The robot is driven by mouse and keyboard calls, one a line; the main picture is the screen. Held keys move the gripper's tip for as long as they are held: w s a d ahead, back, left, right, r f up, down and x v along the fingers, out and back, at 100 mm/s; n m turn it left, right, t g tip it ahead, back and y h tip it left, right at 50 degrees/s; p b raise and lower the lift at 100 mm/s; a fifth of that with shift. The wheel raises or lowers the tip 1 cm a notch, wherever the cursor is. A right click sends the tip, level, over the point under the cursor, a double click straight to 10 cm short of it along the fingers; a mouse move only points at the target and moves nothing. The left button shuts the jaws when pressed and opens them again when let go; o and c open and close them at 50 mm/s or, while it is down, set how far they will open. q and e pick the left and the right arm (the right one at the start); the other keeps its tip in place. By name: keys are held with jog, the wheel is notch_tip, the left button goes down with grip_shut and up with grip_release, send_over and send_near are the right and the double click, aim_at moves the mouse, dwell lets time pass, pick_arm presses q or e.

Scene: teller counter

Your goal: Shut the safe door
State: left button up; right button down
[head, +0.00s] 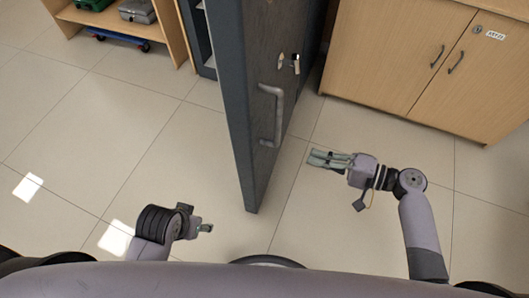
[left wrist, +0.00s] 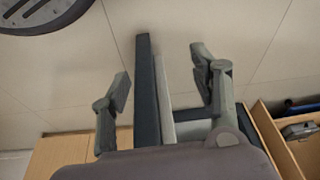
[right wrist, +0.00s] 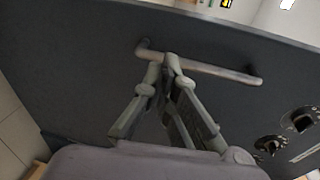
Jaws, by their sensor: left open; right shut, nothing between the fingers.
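The dark grey safe door (head: 235,110) stands open, its free edge swung out toward me in the head view. My right gripper (head: 322,160) is shut and empty, to the right of the door and apart from the handle. In the right wrist view the handle (right wrist: 218,72) lies beyond the fingertips. My left gripper (head: 206,221) is open and empty, left of the door. In the left wrist view the door's edge (left wrist: 147,90) shows between the fingers, farther off.
A wooden cabinet (head: 385,70) with two doors and a label stands at right behind the door. A wooden shelf unit (head: 174,25) with cases and a blue dolly (head: 118,39) is at upper left. Tiled floor (head: 100,135) is clear on both sides of the door.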

notch_tip(320, 180, up, 4)
jog(key=n+g+y+b, duration=0.1)
jog(key=n+y+b, duration=0.1)
pick_arm(q)
jog(key=v, duration=0.2)
jog(key=shift+s+r, duration=0.15)
jog(key=shift+r, duration=0.2)
pick_arm(e)
send_near(252, 136)
jog(key=x, duration=0.7)
jog(key=shift+w+f, duration=0.2)
jog(key=shift+f, duration=0.1)
pick_arm(q)
jog(key=shift+a, duration=0.1)
pick_arm(e)
jog(key=shift+a, duration=0.1)
